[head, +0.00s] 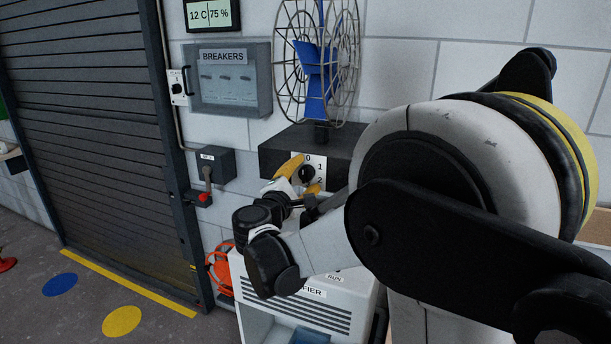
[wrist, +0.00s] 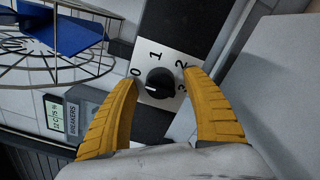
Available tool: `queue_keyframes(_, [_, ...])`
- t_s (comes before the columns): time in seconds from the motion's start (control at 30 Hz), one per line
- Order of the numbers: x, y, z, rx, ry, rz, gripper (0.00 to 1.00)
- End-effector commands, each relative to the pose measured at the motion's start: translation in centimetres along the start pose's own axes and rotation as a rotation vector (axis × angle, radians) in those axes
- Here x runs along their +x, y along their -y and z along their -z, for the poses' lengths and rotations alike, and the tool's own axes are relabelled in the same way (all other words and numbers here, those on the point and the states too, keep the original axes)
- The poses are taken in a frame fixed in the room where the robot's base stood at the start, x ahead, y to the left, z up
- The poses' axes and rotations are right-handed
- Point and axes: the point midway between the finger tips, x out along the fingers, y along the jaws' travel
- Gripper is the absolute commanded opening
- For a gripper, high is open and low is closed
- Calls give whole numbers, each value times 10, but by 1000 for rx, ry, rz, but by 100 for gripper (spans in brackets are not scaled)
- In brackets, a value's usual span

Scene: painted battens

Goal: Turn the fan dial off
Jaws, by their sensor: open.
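The fan dial (head: 306,174) is a black round knob on a white plate on the fan's dark base. In the wrist view the dial (wrist: 160,82) sits on the plate (wrist: 158,61) marked 0, 1, 2 and 3. A white mark shows on the knob's left side, below the 0; I cannot tell exactly which setting it points to. My gripper (wrist: 159,75) is open, its yellow fingertips on either side of the dial, with visible gaps to the knob. In the head view my gripper (head: 304,172) is at the dial and partly covers the plate.
The caged blue fan (head: 318,70) stands above its base (head: 278,155). A breaker box (head: 229,78), a small switch (head: 178,87) and a red-handled lever switch (head: 207,170) are on the wall to the left. A white vented unit (head: 310,310) stands below the fan base.

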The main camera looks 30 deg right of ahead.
Motion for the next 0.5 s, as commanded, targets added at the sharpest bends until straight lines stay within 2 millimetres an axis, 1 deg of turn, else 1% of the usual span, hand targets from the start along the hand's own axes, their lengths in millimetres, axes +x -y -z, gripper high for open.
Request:
queue_keyframes(0.07, [-5, 0, 0, 0, -1, -1, 58])
queue_keyframes(0.17, [-18, -1, 1, 0, -3, -2, 58])
queue_keyframes(0.4, [-72, -1, 1, 0, -4, -3, 58])
queue_keyframes(0.5, [-92, 0, 1, 0, -3, -2, 58])
